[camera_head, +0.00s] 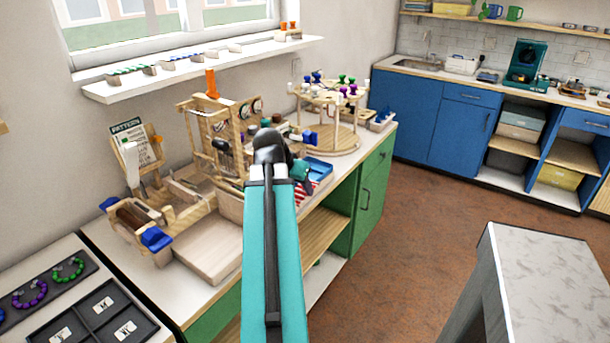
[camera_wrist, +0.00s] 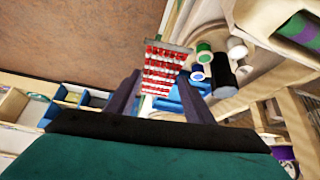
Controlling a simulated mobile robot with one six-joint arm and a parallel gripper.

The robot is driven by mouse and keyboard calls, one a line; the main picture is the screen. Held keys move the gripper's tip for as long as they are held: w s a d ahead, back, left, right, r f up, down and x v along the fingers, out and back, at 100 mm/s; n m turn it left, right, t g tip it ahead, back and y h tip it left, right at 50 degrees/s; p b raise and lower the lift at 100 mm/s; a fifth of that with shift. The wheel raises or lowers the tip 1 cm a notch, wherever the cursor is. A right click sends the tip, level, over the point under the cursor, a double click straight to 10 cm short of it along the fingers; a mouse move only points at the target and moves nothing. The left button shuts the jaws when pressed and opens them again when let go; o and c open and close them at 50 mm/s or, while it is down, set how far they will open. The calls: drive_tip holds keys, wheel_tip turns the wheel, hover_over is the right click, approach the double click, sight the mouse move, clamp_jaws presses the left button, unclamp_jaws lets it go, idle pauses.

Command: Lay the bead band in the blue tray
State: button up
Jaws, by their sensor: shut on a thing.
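The bead band (camera_wrist: 160,70), with rows of red and white beads, is between the fingertips of my gripper (camera_wrist: 160,92) in the wrist view. Part of it shows red and white in the head view (camera_head: 305,189), beside my arm. My gripper (camera_head: 302,178) is shut on the band and is mostly hidden behind my teal arm in the head view. The blue tray (camera_head: 319,168) is on the bench just beyond the gripper, partly hidden. A blue patch behind the right finger in the wrist view may be this tray; I cannot tell for sure.
A wooden loom-like frame (camera_head: 212,140) and a pattern stand (camera_head: 135,150) are left of my arm. A round wooden spool carousel (camera_head: 330,115) stands behind the tray. A grey-topped table (camera_head: 545,265) is at right. The brown floor between is clear.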

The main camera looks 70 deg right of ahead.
drive_tip(key=shift+r+m+p, duration=0.25)
drive_tip(key=shift+m+p, duration=0.05)
drive_tip(key=shift+p, duration=1.2)
drive_tip(key=shift+f+g+p, duration=0.15)
drive_tip(key=shift+g+p, duration=0.15)
drive_tip(key=shift+p, duration=0.4)
drive_tip(key=shift+d, duration=0.1)
drive_tip(key=w+d+p, duration=0.1)
drive_tip(key=w+d, duration=0.1)
drive_tip(key=d, duration=0.2)
drive_tip(key=w+d+f+p, duration=0.1)
drive_tip(key=w+d, duration=0.1)
drive_tip(key=d, duration=0.3)
drive_tip(key=w+d+p, duration=0.1)
drive_tip(key=w+d, duration=0.1)
drive_tip(key=d, duration=0.3)
drive_tip(key=shift+w+d+f+p, duration=0.1)
drive_tip(key=shift+d+f+p, duration=0.15)
drive_tip(key=shift+f+p, duration=0.1)
drive_tip(key=shift+f, duration=0.1)
drive_tip(key=shift+f+p, duration=0.7)
drive_tip(key=shift+f, duration=0.9)
drive_tip(key=shift+f, duration=0.15)
